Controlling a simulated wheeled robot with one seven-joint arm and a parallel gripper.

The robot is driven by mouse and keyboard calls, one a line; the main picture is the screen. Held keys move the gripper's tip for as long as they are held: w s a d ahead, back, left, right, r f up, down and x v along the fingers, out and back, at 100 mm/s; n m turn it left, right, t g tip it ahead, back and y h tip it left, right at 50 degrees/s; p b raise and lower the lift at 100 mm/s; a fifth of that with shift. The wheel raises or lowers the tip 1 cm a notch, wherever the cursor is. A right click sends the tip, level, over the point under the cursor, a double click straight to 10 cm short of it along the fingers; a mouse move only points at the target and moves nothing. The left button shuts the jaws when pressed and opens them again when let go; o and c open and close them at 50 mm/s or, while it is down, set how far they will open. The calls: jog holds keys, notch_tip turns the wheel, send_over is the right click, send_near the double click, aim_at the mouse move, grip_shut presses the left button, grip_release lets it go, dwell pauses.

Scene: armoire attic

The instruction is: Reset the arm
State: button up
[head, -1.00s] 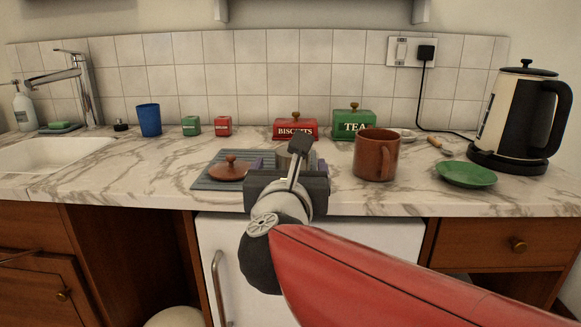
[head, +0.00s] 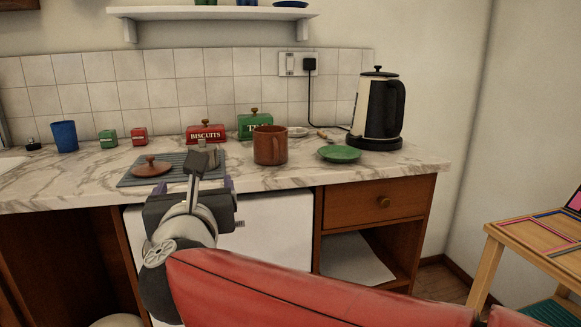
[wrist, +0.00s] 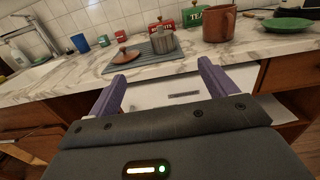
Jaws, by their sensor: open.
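My gripper (wrist: 158,85) is open and empty in the wrist view, its two purple fingers spread apart. In the head view my gripper (head: 215,188) is in front of the counter's front edge, with its fingers mostly hidden behind its own body. The fingers point towards the counter and touch nothing that I can see. My red arm reaches in from the lower right of the head view.
The marble counter (head: 285,178) holds a grey mat (head: 130,180), a brown lid (head: 151,168), a metal pot (wrist: 163,41), a brown mug (head: 270,146), a green plate (head: 339,154) and a kettle (head: 378,110). A wooden table (head: 520,235) stands at right. Floor shows between.

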jog(key=s+d+f+n+g+h, duration=0.1)
jog(key=s+d+f+n+g, duration=0.3)
jog(key=d+f+n, duration=0.3)
jog(key=s+d+f+n+g+h, duration=0.2)
jog(key=s+d+f+n+g, duration=0.2)
jog(key=d+n, duration=0.9)
jog(key=s+d+f+n+g+h, duration=0.1)
jog(key=s+d+f+n+g, duration=0.2)
jog(key=s+d+f+n, duration=0.4)
jog(key=d+f+n, duration=0.3)
jog(key=f+n, duration=0.2)
jog(key=n, duration=0.1)
jog(key=shift+s+d+g, duration=0.25)
jog(key=shift+s+g, duration=0.1)
jog(key=shift+g, duration=0.05)
jog(key=shift+a, duration=0.1)
